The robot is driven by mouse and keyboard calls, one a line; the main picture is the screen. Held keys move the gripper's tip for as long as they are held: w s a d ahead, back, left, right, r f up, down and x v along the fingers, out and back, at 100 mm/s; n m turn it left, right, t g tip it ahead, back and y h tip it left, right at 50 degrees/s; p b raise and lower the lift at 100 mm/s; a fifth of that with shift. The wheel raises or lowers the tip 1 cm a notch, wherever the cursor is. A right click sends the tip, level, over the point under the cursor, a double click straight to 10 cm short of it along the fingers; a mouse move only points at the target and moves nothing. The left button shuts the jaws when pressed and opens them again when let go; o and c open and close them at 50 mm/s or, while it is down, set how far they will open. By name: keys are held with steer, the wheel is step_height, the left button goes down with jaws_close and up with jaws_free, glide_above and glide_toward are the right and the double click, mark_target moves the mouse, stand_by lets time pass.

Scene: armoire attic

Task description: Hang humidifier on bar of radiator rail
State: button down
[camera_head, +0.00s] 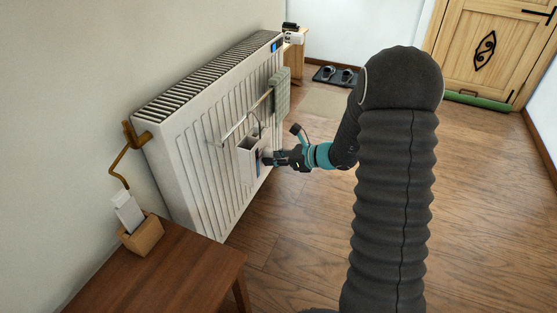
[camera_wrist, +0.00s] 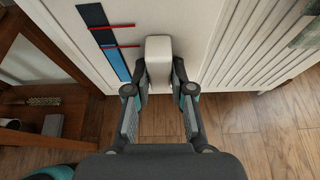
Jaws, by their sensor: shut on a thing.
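The humidifier (camera_head: 245,160) is a white open-topped box in front of the white radiator (camera_head: 190,145), below the radiator rail's bar (camera_head: 245,117). A thin hook (camera_head: 260,125) rises from it toward the bar; I cannot tell whether it rests on the bar. In the wrist view the humidifier's white front (camera_wrist: 200,25) fills the top, with a blue gauge strip (camera_wrist: 105,40) and red marks. My gripper (camera_head: 265,158) is at its front, and in the wrist view my gripper (camera_wrist: 158,80) is shut on its white knob (camera_wrist: 158,50).
A grey-green towel (camera_head: 280,92) hangs on the bar's far end. A brown table (camera_head: 165,270) with a wooden holder (camera_head: 142,235) stands at the near left. A small shelf (camera_head: 295,48) and a shoe mat (camera_head: 322,76) are at the back. The floor to the right is clear.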

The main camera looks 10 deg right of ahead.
mark_target(262, 154)
steer(key=shift+w+a+r, duration=0.1)
steer(key=shift+w+a, duration=0.45)
steer(key=shift+a, duration=0.25)
steer(key=shift+w+a, duration=0.55)
steer(key=shift+a, duration=0.25)
steer(key=shift+f+b, duration=1.05)
steer(key=shift+f, duration=0.35)
steer(key=c, duration=0.9)
jaws_free()
steer(key=shift+f, duration=0.1)
